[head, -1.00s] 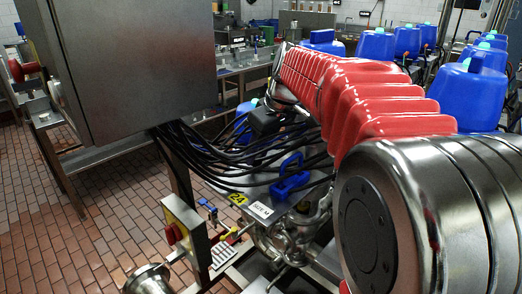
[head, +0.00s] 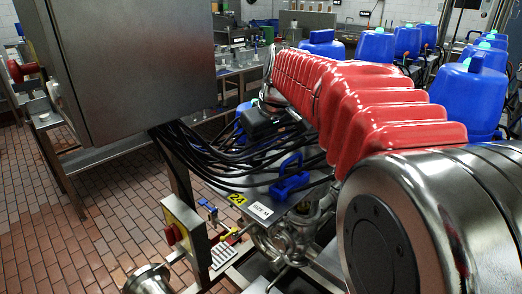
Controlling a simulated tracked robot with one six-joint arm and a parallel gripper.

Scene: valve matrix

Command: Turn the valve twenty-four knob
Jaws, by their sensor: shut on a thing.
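My arm reaches away from the lower right, and its red sleeve ends near the middle of the view. At its far end is the dark body of my gripper (head: 262,122), small and partly hidden by cables. A blue valve head (head: 243,110) shows just behind it. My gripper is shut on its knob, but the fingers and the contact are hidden. A yellow tag marked 24 (head: 237,200) sits on a grey plate, left of a white label (head: 259,210). A blue handle (head: 290,182) stands on that plate, nearer than my gripper. I cannot tell which valve the tag belongs to.
A large grey cabinet (head: 130,60) fills the upper left, with black cables (head: 215,160) running from it below my arm. Several blue valve heads (head: 468,95) line the right. A red switch on a yellow box (head: 172,233) stands lower left. Tiled floor (head: 100,210) is open at left.

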